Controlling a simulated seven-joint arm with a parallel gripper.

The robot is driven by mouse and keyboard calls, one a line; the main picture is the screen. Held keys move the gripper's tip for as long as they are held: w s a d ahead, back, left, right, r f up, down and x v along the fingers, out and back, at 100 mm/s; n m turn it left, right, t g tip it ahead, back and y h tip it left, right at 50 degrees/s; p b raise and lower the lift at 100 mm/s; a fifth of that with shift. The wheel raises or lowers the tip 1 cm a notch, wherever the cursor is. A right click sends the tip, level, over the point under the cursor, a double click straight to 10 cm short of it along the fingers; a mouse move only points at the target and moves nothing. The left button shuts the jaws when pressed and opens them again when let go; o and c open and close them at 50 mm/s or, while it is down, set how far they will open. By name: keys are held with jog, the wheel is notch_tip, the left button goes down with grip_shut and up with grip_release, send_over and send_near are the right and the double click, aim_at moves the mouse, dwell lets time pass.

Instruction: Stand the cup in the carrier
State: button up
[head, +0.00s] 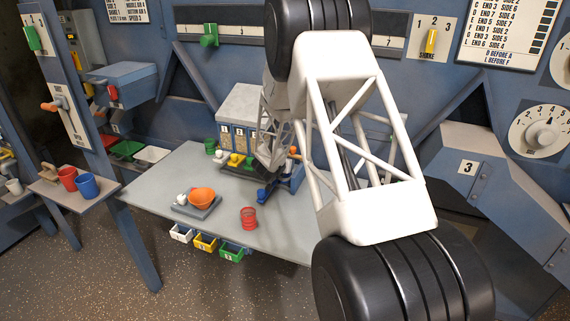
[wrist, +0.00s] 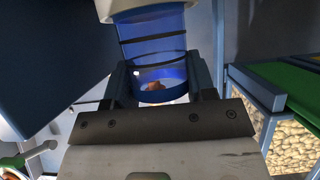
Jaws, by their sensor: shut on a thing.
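In the wrist view, a blue see-through cup-like cylinder (wrist: 152,42) with dark bands stands between the two dark fingers of my gripper (wrist: 158,72). The gripper is shut on it. A small orange-brown thing (wrist: 154,87) shows through or inside its near end. A pale rounded part (wrist: 150,9) meets its far end; I cannot tell whether they touch. In the head view, my white lattice arm hides most of the gripper and the held cup, near the blue apparatus (head: 290,183) at the back of the table. I cannot clearly make out the carrier.
The grey table (head: 225,190) holds an orange bowl (head: 201,196) on a small stand and a red banded can (head: 248,217). Red (head: 68,178) and blue (head: 87,185) cups stand on a left shelf. A bin front with pale lumps (wrist: 292,138) is right in the wrist view.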

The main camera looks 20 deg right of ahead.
jog(key=shift+s+f, duration=0.25)
jog(key=shift+f, duration=0.35)
jog(key=shift+s+f, duration=0.25)
jog(key=shift+f, duration=0.35)
jog(key=o, duration=1)
jog(key=shift+s+a+r, duration=0.3)
jog(key=shift+s+a, duration=0.1)
jog(key=shift+a, duration=0.15)
jog(key=shift+s+a+r, duration=0.35)
jog(key=shift+r, duration=0.45)
jog(key=shift+w+r, duration=0.15)
jog(key=shift+r, duration=0.05)
